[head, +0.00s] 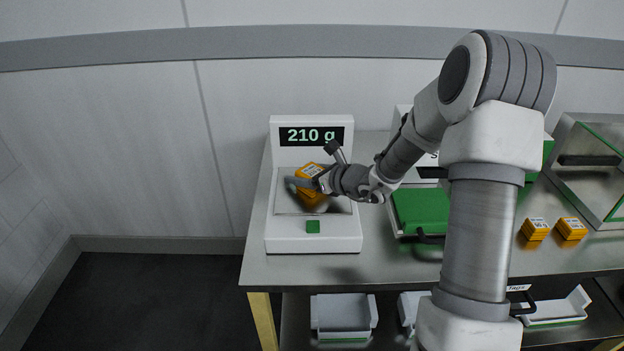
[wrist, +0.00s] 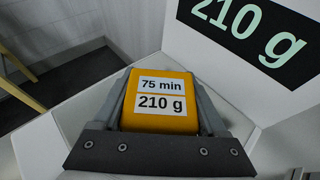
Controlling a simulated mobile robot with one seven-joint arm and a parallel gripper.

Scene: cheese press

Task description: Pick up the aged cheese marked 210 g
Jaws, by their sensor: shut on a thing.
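The aged cheese is an orange-yellow block (wrist: 160,119) with two white labels reading "75 min" and "210 g" in the wrist view. My gripper (wrist: 159,98) is shut on it, with one finger along each side. In the head view my gripper (head: 308,186) is over the pan of the white scale (head: 285,240), and the cheese (head: 312,170) shows partly behind the fingers. The scale display (head: 316,136) reads "210 g". I cannot tell whether the cheese touches the pan.
Two more orange blocks (head: 535,229) (head: 571,228) sit on the steel table (head: 390,263) at the right. A green-topped unit (head: 420,208) stands right of the scale. A clear case with green edges (head: 590,170) is at far right. White bins (head: 343,314) are below.

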